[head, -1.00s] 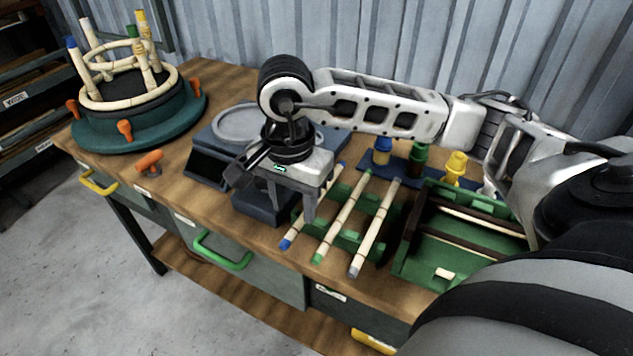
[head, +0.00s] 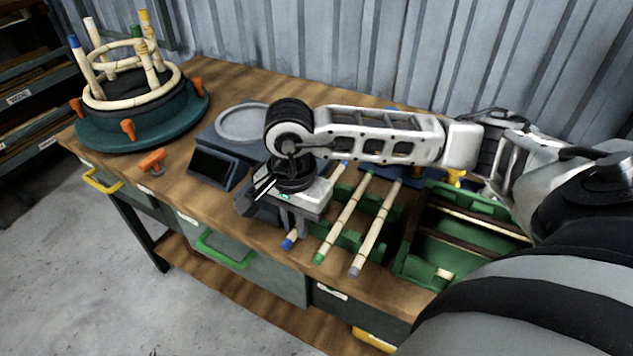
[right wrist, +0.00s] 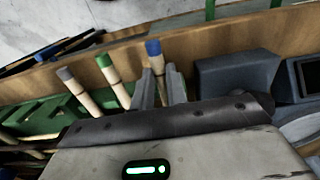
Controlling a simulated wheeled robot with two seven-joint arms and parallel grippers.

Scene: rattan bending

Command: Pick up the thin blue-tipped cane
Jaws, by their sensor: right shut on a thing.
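The thin blue-tipped cane (head: 289,243) lies on the green rack (head: 350,238) at the left of a row of canes. Its blue end (right wrist: 153,48) sticks out past the fingers in the right wrist view. My right gripper (head: 296,228) points down over the rack and is shut on this cane; the fingers (right wrist: 161,88) stand on both sides of it. The gripper hides the cane's middle in the head view. A green-tipped cane (head: 340,226) and a grey-tipped cane (head: 374,230) lie to its right. My left gripper is not in view.
A blue-grey scale (head: 212,165) stands left of the gripper. A green tray (head: 430,262) holding dark and pale rods is at the right. A round teal fixture (head: 97,133) with a rattan frame stands far left. Corrugated wall is behind the bench.

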